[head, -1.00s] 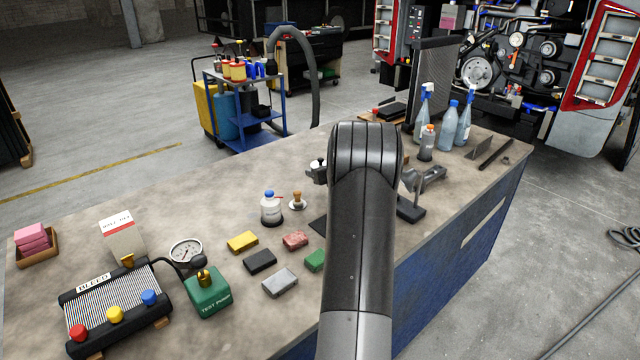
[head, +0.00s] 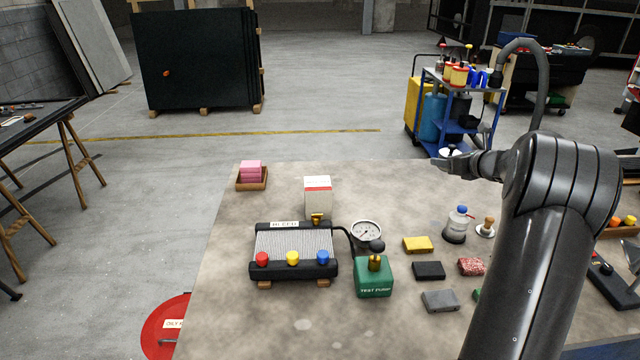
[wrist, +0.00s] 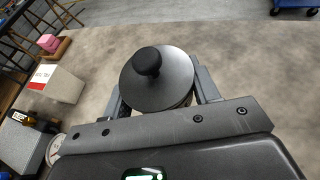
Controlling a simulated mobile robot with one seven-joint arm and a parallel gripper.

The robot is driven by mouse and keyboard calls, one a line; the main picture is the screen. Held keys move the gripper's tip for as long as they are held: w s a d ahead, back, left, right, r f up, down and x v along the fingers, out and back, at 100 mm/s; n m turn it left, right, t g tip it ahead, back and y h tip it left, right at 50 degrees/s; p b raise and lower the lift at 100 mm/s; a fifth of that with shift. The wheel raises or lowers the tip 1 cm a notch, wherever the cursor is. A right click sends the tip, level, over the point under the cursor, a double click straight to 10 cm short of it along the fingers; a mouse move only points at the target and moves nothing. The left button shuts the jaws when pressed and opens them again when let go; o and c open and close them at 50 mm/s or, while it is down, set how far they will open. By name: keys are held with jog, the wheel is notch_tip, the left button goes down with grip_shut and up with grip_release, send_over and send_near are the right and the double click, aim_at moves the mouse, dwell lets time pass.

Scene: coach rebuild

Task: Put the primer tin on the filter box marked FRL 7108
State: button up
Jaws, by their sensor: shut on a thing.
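My gripper (wrist: 162,88) is shut on a round tin (wrist: 172,82) with a dark grey lid and a black knob, which I take to be the primer tin. In the head view my gripper (head: 446,163) points left above the back edge of the bench, and only a small pale part of the held thing shows. A white box (head: 318,200) with a red band stands upright on the bench, left of my gripper. It also shows at the left of the wrist view (wrist: 57,90). It looks like the filter box, but its marking cannot be read here.
Around the box are the bleed unit (head: 293,243), a gauge (head: 366,233), the green test pump (head: 374,279) and a wooden tray (head: 252,184) with pink blocks. A bottle (head: 456,227) and several small blocks lie to the right. Bench between box and gripper is bare.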

jog(key=a+r+n+g+y, duration=0.2)
jog(key=a+r+n+y, duration=0.15)
jog(key=a, duration=1.05)
jog(key=n+g+y, duration=0.3)
jog(key=n, duration=0.1)
send_over(316, 182)
jog(key=f, duration=0.4)
jog(key=shift+s+d+f, duration=0.2)
jog(key=shift+f, duration=0.15)
jog(key=shift+w+a+f, duration=0.1)
jog(key=shift+a+f, duration=0.1)
jog(key=shift+f, duration=1.9)
jog(key=shift+f, duration=0.2)
jog(key=o, duration=1.7)
jog(key=shift+c, duration=0.2)
